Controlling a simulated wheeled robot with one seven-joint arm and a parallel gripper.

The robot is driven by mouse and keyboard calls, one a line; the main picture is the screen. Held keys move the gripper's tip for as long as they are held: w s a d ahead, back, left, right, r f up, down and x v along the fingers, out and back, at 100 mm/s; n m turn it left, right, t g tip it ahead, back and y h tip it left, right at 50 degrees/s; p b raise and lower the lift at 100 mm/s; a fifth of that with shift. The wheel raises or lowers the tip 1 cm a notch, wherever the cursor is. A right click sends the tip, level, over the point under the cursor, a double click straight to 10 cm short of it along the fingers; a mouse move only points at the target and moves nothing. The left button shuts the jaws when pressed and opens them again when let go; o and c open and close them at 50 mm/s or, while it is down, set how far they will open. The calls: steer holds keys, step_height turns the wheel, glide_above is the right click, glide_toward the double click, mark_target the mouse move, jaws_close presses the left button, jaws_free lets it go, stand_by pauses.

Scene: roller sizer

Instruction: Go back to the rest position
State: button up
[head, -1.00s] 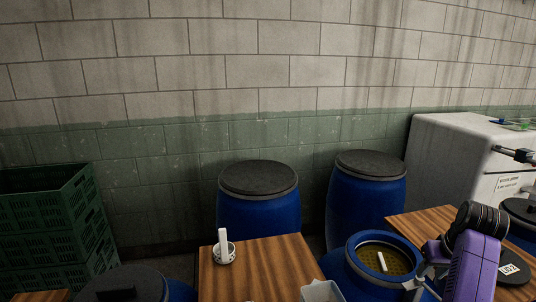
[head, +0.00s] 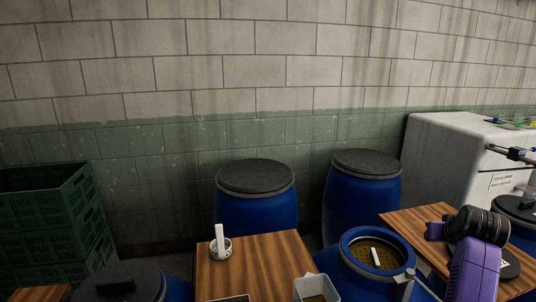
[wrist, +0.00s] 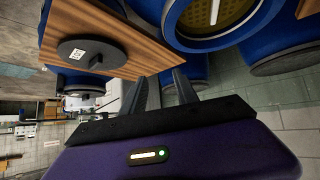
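My gripper (wrist: 160,80) shows in the wrist view with its two dark fingers apart and nothing between them. It is in the air, near the wooden table (wrist: 120,42) with a dark round disc (wrist: 80,52), and near an open blue barrel (wrist: 180,38). In the head view my purple arm (head: 475,270) is at the lower right, in front of the right wooden table (head: 405,220). I cannot make out the fingers in the head view.
The open blue barrel (head: 352,280) holds a white stick (head: 375,257). The left table (head: 225,270) carries a patterned cup (head: 219,252) with a white rod and a pale container (head: 315,283). Lidded barrels (head: 257,215) stand behind. Green crates (head: 45,215) are at left, a white machine (head: 440,150) at right.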

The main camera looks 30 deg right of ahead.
steer(key=s+a+f+n+t, duration=0.1)
steer(key=s+a+n+t, duration=0.15)
steer(key=a, duration=0.75)
steer(key=s+a+f+n+t, duration=0.15)
steer(key=a+t, duration=0.25)
steer(key=a, duration=0.5)
steer(key=s+a+n+t, duration=0.1)
steer(key=s+a+t, duration=0.15)
steer(key=a, duration=0.75)
steer(key=s+a+f+n+y, duration=0.1)
steer(key=s+a+y, duration=0.2)
steer(key=s+a, duration=0.7)
steer(key=s+a+f+n+y, duration=0.2)
steer(key=s+a+y, duration=0.2)
steer(key=s+a, duration=0.7)
steer(key=shift+s+a+f+n+g, duration=0.15)
steer(key=shift+s+a+n+g, duration=0.15)
steer(key=shift+s, duration=0.7)
